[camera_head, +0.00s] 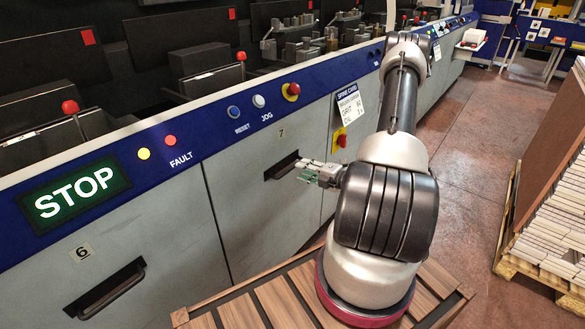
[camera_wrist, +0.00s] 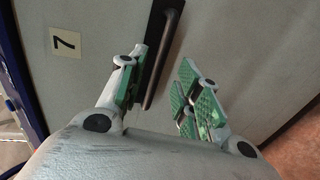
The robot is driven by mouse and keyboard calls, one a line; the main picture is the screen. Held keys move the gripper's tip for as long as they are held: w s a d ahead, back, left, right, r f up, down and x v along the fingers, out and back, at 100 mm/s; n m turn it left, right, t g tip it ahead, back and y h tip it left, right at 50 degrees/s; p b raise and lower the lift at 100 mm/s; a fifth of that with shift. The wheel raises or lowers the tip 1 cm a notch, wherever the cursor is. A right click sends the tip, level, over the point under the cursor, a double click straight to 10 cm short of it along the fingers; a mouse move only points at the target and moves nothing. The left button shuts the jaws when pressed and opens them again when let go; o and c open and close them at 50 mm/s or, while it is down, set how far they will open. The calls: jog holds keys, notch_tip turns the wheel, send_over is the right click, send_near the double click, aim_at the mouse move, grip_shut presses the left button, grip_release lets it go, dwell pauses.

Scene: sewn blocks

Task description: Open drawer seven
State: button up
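Drawer seven (camera_head: 243,203) is a grey front panel marked with a small "7" label, which also shows in the wrist view (camera_wrist: 65,43). It looks shut. Its dark handle (camera_head: 281,166) is a bar in a black recess; in the wrist view the bar (camera_wrist: 163,58) runs up and down between the lines of my two fingers. My gripper (camera_head: 309,172) is just right of the handle in the head view. In the wrist view my gripper (camera_wrist: 160,88) is open, with green pads apart and nothing held. Whether a finger touches the handle, I cannot tell.
Drawer six, with its handle (camera_head: 107,290), is at the lower left. Buttons and a lit STOP sign (camera_head: 76,195) line the blue panel above. A wooden slatted platform (camera_head: 250,306) lies below my arm. A pallet of stacked boards (camera_head: 556,225) stands right. Floor between is clear.

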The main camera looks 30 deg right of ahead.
aim_at(293, 167)
jog(key=x, duration=0.6)
grip_shut()
